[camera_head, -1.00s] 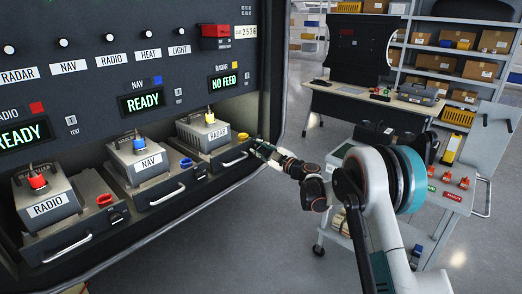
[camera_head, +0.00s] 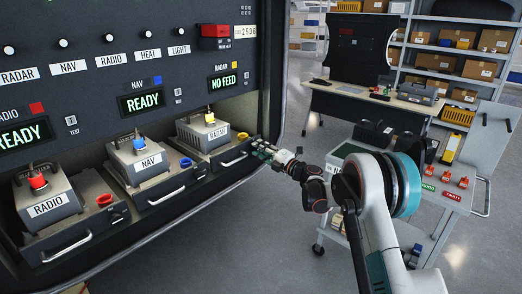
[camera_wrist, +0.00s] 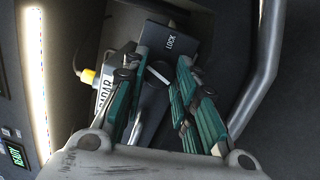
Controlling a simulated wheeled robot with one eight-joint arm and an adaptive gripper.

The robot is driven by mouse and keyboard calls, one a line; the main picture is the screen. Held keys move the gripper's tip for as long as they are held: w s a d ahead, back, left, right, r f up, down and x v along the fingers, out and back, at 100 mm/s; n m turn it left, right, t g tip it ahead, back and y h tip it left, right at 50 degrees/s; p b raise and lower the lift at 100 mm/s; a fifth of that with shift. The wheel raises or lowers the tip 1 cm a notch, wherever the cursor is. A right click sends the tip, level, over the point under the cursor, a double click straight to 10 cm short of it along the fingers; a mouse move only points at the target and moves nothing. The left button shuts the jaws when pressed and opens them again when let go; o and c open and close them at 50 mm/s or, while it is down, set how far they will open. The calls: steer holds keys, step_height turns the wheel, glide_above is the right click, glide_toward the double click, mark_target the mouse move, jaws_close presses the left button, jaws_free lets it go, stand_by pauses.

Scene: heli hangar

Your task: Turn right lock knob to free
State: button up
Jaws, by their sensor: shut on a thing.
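The radar unit (camera_head: 205,133) sits in the rightmost tray, with a yellow connector on top. At the right end of its tray front is a dark lock plate marked LOCK (camera_wrist: 171,42). The right lock knob (camera_wrist: 158,76), with a pale bar, shows below that label in the wrist view. My gripper (camera_wrist: 164,62) has its teal fingers on either side of the knob and is shut on it. In the head view, my gripper (camera_head: 262,151) is at the right end of the radar tray and hides the knob.
The nav unit (camera_head: 139,157) and radio unit (camera_head: 48,197) sit in trays to the left.

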steer(key=shift+n, duration=1.3)
steer(key=shift+g, duration=0.3)
steer(key=o, duration=0.8)
